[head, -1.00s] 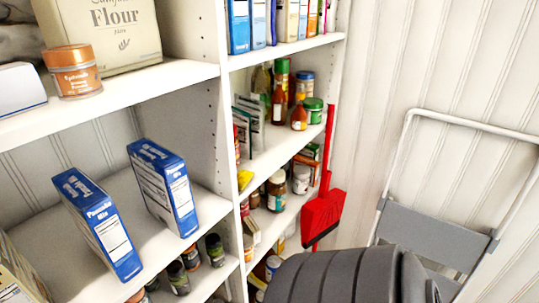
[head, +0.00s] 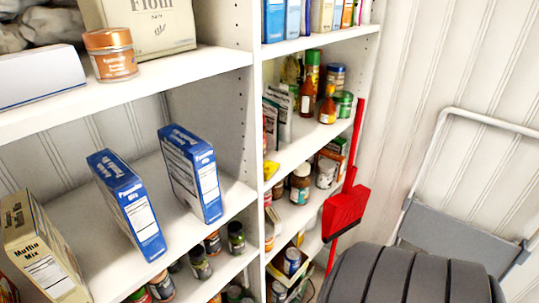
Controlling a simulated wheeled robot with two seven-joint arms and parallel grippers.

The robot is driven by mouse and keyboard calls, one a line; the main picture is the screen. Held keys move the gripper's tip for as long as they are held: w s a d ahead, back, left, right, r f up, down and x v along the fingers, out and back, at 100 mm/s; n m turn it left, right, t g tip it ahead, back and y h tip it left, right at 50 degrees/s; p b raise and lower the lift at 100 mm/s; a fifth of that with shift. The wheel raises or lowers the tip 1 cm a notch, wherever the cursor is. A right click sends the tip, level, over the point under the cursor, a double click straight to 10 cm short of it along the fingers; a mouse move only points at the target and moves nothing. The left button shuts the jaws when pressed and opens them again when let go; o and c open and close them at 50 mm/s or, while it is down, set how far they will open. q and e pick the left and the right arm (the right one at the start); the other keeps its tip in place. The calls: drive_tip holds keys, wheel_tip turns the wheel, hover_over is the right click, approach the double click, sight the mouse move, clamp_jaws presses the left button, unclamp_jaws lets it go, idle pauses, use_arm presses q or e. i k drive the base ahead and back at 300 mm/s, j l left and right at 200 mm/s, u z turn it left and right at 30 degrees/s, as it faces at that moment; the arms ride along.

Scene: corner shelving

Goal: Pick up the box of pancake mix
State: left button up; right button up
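Two blue boxes of pancake mix stand upright on the middle shelf at the left in the head view. One pancake mix box (head: 127,205) is nearer the shelf's front left. The other pancake mix box (head: 191,173) stands to its right, close to the shelf's upright divider. A clear gap separates the two. A dark grey ribbed part of my arm shows at the bottom right, away from the boxes. Neither gripper is in view.
A muffin mix box (head: 42,250) stands left of the pancake boxes. A flour bag (head: 145,22) and an orange-lidded jar (head: 110,57) are on the shelf above. Small jars (head: 199,262) fill the shelf below. A red dustpan (head: 345,210) and a folding step stool (head: 450,250) are at the right.

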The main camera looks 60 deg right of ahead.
sight(190, 160)
drive_tip(key=i+l+z, duration=0.1)
drive_tip(key=z, duration=1.2)
